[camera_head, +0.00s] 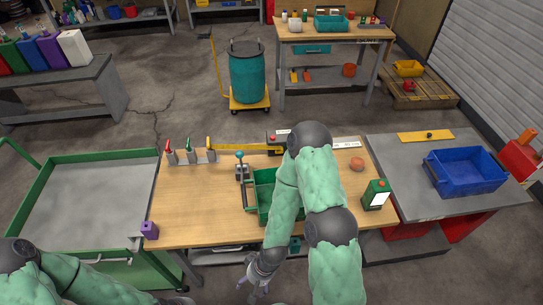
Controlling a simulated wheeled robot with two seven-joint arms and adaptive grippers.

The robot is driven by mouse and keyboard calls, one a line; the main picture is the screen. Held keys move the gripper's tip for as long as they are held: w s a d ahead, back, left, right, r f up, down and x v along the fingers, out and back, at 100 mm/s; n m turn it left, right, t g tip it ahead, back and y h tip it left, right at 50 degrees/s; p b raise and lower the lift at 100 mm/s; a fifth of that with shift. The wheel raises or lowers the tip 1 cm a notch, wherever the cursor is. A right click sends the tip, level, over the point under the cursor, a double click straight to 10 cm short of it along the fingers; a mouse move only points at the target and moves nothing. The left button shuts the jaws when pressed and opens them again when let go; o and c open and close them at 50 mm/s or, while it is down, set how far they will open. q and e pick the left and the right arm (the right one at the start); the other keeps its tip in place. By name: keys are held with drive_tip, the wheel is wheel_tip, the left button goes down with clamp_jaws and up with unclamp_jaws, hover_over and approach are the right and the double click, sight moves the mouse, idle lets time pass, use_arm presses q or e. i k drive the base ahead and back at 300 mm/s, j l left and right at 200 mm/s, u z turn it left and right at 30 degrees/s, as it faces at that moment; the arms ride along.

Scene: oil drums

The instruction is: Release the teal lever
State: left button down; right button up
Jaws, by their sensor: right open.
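The teal lever (240,155) has a round teal knob and stands up from a small grey metal fixture (243,174) on the wooden workbench (190,215). A green bin (264,185) lies just right of the fixture, partly hidden behind my right arm. My right gripper (256,288) is low in the view, in front of the bench's front edge, well away from the lever. It is open and holds nothing that I can see. My left arm comes in at the bottom left; its gripper is not visible.
Three small upright levers or tools (188,152) stand at the bench's back left, beside a yellow bar (235,147). A green box (376,194) and an orange ball (357,164) are at the right. The bench's left middle is clear.

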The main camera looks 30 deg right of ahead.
sight(239, 154)
drive_tip(key=z, duration=0.65)
drive_tip(key=k+l, duration=0.1)
drive_tip(key=l, duration=1.05)
drive_tip(key=i+j, duration=0.3)
drive_tip(key=i+z, duration=0.05)
drive_tip(key=i, duration=0.05)
